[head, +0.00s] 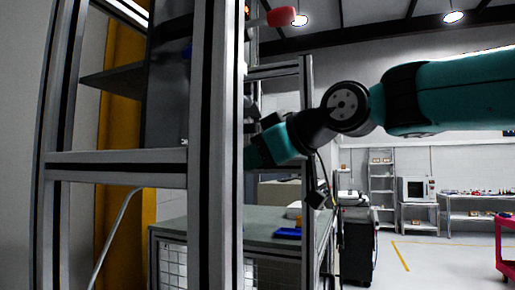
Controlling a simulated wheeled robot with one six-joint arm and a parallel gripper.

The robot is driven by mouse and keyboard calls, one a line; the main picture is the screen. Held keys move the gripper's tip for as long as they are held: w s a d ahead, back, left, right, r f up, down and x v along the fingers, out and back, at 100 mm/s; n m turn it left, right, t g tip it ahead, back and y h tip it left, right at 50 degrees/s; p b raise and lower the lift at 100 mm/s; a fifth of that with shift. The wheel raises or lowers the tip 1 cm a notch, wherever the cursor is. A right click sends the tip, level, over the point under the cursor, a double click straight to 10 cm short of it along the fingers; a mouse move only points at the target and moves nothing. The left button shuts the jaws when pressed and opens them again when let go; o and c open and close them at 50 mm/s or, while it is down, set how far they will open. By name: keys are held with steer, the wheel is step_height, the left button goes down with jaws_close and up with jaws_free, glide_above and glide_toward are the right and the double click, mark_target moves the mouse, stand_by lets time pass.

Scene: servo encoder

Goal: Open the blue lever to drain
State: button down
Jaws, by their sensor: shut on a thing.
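My arm reaches in from the right, and its teal wrist (277,145) ends against the right edge of a thick metal post. The jaws of my gripper are hidden, apparently behind this post, so I cannot see what is between them. I cannot make out the blue lever for certain. A small dark blue patch (186,52) shows beside the grey panel at upper left, but it is too small to identify.
The metal post (215,150) stands upright in front of the work area. A red part (281,16) sticks out at the top. A blue tray (288,233) lies on the grey bench (262,238). Shelves (382,185) and a pink cart (505,245) stand at right, with open floor between.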

steer(key=shift+s+a+f+m+g, duration=0.1)
steer(key=shift+s+f+m+g, duration=0.15)
steer(key=shift+m, duration=0.25)
steer(key=c, duration=1)
jaws_free()
steer(key=shift+r, duration=0.1)
steer(key=shift+b+v, duration=1.1)
steer(key=shift+v, duration=7.65)
steer(key=shift+w+a+r, duration=0.1)
steer(key=shift+r, duration=0.05)
